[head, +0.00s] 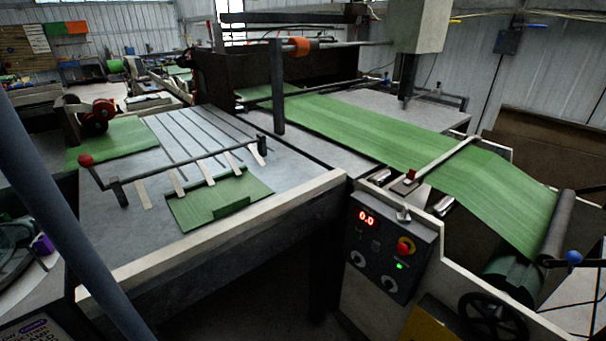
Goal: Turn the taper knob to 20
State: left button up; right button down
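A dark control panel (388,250) faces me on the front of the machine, right of the picture's middle. Its red display (367,218) reads 0.0. A red button on a yellow base (405,247) and a lit green lamp (400,266) sit at the panel's right side. Neither of my grippers is in view.
Green sack web (400,145) runs across the machine to a roll (515,272) at right. A dark handwheel (490,320) stands below right of the panel. A grey table (110,262) with a cut green sheet (215,202) lies left. A slanted grey pole (70,215) crosses the left foreground.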

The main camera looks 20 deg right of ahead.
aim_at(388, 285)
jog(key=z, duration=1.35)
